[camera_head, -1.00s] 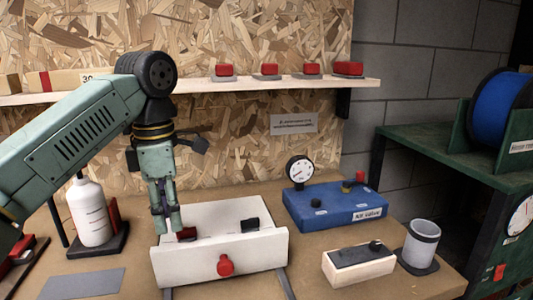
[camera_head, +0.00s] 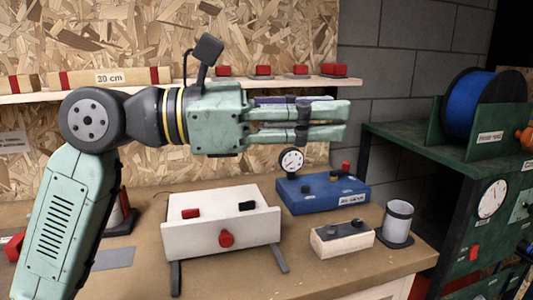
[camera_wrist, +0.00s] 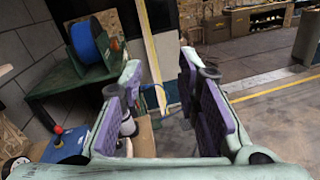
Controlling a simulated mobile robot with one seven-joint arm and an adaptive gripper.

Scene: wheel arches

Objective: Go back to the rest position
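My gripper (camera_head: 338,120) is raised above the workbench, pointing right in the head view, in front of the chipboard wall and shelf. In the wrist view my gripper (camera_wrist: 160,95) has its two purple-padded fingers apart with nothing between them, so it is open and empty. It touches nothing that I can see. The white box (camera_head: 192,239) with a red knob on its front stands on the bench below, with a red and a black piece on top.
A blue air valve box (camera_head: 320,197) with a gauge, a small block (camera_head: 342,240) and a grey cup (camera_head: 397,222) stand on the bench at right. The shelf (camera_head: 130,95) runs behind my arm. A green stand (camera_head: 420,150) with a blue reel (camera_head: 478,103) is farther right.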

